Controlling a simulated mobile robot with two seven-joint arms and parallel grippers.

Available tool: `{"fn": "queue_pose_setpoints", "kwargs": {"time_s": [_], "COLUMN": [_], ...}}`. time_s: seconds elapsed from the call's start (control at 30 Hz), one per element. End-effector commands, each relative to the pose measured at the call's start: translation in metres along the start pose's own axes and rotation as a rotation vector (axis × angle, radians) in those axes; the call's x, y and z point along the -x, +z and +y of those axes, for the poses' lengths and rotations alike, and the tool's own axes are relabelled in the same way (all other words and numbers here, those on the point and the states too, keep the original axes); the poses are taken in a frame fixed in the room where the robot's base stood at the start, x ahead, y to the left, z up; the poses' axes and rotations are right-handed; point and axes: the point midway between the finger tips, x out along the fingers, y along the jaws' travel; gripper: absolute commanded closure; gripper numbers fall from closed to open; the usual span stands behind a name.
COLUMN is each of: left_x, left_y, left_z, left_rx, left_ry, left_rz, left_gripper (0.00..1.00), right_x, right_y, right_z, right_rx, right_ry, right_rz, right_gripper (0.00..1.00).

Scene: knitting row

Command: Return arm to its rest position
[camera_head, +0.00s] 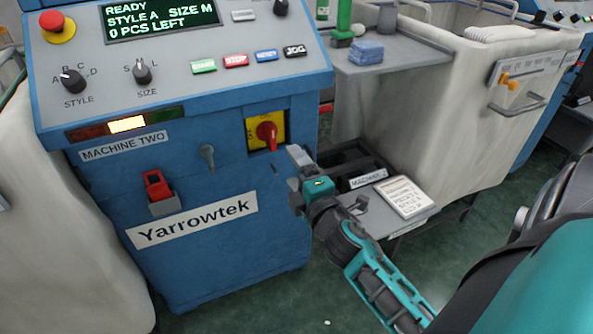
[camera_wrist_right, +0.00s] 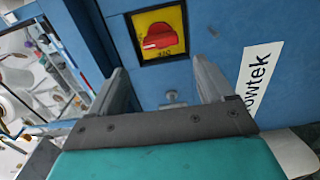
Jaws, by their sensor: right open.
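My right gripper (camera_head: 296,178) is open, with nothing between its fingers. It is in front of the right edge of the blue machine marked MACHINE TWO (camera_head: 230,270), just below and right of the red rotary switch (camera_head: 267,135) on its yellow plate. In the right wrist view the two fingers of the gripper (camera_wrist_right: 162,82) stand apart, and the red switch (camera_wrist_right: 158,37) shows beyond them, not touched. My right arm reaches in from the lower right. My left gripper is not in view.
The machine's panel display (camera_head: 160,20) reads READY, STYLE A, SIZE M, 0 PCS LEFT; its amber lamp (camera_head: 127,124) is lit. A grey shelf with a notepad (camera_head: 404,196) lies just right of the gripper. A cream bin (camera_head: 470,120) stands behind. Green floor is free below.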

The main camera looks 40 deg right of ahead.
Motion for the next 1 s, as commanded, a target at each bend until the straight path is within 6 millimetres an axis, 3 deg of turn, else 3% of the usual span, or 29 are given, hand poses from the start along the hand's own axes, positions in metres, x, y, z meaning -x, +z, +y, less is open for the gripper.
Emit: {"fn": "queue_pose_setpoints", "kwargs": {"time_s": [0.43, 0.57, 0.77, 1.0], "left_x": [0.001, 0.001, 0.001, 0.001], "left_y": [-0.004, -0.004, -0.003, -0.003], "left_z": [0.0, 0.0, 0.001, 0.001], "left_rx": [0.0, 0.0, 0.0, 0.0], "left_ry": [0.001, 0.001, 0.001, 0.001], "left_rz": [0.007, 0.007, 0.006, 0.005], "left_gripper": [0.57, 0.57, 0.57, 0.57], "right_x": [0.001, 0.012, 0.066, 0.159], "right_y": [-0.002, -0.014, -0.067, -0.14], "right_z": [-0.002, -0.019, -0.078, -0.134], "right_rx": [-0.014, -0.166, -0.719, -1.321], "right_ry": [-0.006, -0.071, -0.362, -0.806], "right_rz": [0.003, 0.021, 0.039, -0.067], "right_gripper": [0.19, 0.19, 0.19, 0.19]}}
